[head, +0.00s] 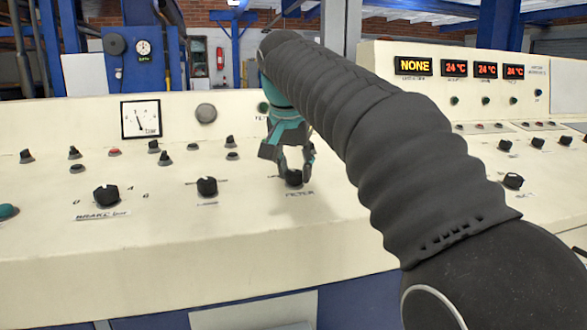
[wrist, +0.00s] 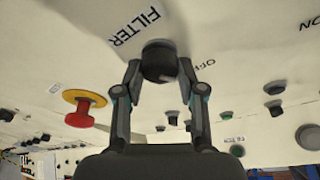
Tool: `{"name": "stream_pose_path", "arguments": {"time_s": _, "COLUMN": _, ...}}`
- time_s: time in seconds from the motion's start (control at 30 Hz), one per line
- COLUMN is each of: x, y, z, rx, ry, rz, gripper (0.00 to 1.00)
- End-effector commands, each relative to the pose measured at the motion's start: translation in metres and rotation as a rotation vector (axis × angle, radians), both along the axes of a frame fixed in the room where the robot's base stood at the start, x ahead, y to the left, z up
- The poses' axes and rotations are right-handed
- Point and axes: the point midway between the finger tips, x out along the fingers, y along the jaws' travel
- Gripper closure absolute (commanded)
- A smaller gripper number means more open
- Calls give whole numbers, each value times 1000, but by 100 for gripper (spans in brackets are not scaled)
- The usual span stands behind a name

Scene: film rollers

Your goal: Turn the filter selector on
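The filter selector is a round black knob (head: 294,179) on the sloping cream panel, above a "FILTER" label (head: 299,194). In the wrist view the knob (wrist: 158,58) sits between my fingertips, with the "FILTER" label (wrist: 135,26) beside it and an "OFF" label (wrist: 204,65) to its right. My gripper (head: 288,165) is open, with its fingers pointing down at the panel. In the wrist view my gripper (wrist: 160,72) has one finger on each side of the knob, with small gaps seeming to show. The knob's pointer direction cannot be made out.
Another black selector (head: 207,187) and the brake selector (head: 106,195) stand left on the panel. A red emergency button on a yellow base (wrist: 82,107) is left in the wrist view. Several small knobs sit around. A raised display console (head: 450,80) is at right.

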Motion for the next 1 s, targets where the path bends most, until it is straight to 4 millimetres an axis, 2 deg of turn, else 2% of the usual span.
{"name": "stream_pose_path", "arguments": {"time_s": 0.03, "x": 0, "y": 0, "z": 0, "rx": 0, "ry": 0, "rz": 0, "gripper": 81}}
{"name": "stream_pose_path", "arguments": {"time_s": 0.1, "x": 0, "y": 0, "z": 0, "rx": -1, "ry": 0, "rz": 0, "gripper": 97}}
{"name": "stream_pose_path", "arguments": {"time_s": 0.37, "x": 0, "y": 0, "z": 1, "rx": 0, "ry": 2, "rz": -14, "gripper": 96}}
{"name": "stream_pose_path", "arguments": {"time_s": 0.57, "x": 0, "y": 0, "z": 2, "rx": 6, "ry": 5, "rz": -88, "gripper": 96}}
{"name": "stream_pose_path", "arguments": {"time_s": 1.0, "x": 1, "y": 1, "z": 0, "rx": 41, "ry": 15, "rz": -459, "gripper": 96}}
